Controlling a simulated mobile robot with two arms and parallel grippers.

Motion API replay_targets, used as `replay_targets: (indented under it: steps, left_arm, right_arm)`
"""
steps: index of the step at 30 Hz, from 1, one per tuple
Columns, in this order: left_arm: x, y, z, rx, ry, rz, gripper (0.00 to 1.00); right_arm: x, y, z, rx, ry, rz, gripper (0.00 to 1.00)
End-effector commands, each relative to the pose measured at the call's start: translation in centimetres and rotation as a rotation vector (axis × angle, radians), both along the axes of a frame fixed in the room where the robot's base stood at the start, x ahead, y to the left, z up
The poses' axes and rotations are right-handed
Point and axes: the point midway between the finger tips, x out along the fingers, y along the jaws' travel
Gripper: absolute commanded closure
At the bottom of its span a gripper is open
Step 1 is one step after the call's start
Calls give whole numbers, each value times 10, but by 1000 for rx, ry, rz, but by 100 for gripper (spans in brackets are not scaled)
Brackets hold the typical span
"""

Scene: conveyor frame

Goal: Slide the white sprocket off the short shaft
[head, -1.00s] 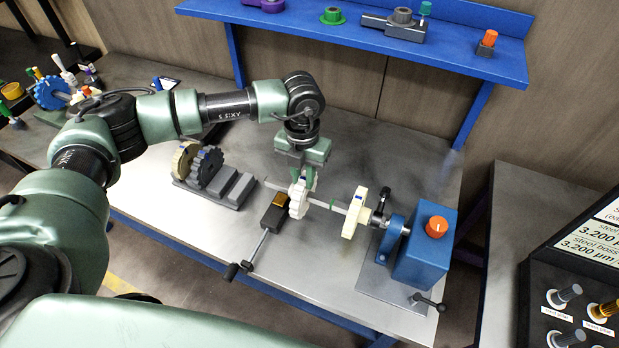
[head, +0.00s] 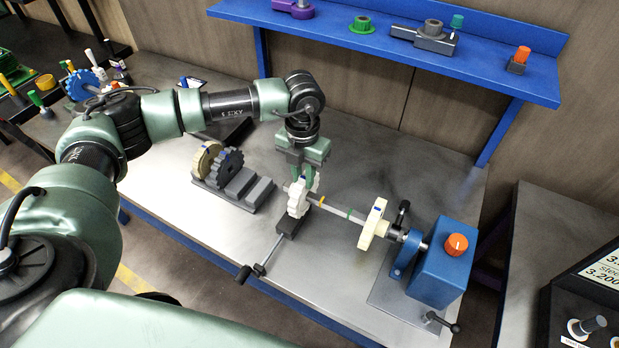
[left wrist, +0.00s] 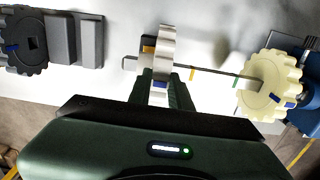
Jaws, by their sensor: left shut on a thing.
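The white sprocket (head: 298,201) is around the shaft (head: 334,211) near its free left end. It also shows in the left wrist view (left wrist: 166,42), where a short stub of shaft (left wrist: 130,63) sticks out left of it. My left gripper (head: 306,184) points down from above and is shut on the white sprocket; its fingers (left wrist: 162,92) show at the sprocket's near side in the wrist view. A cream sprocket (head: 374,223) sits farther right on the same shaft, near the blue drive housing (head: 442,264). My right gripper is not in view.
A rest block (head: 291,224) with a handled rod stands under the white sprocket. A grey rack (head: 240,188) holding dark and tan sprockets lies to the left. A blue shelf (head: 390,50) is behind. The table's front left is clear.

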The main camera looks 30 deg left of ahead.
Motion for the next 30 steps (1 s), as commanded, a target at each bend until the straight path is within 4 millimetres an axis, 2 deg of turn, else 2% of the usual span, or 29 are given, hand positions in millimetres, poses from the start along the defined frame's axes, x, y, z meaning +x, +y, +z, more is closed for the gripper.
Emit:
replay_targets:
  steps: [1, 30]
  left_arm:
    - [5, 5, 6, 2, -15, 6, 100]
    - [7, 54, 6, 3, -17, 8, 100]
  right_arm:
    - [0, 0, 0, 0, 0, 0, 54]
    - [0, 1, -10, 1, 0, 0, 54]
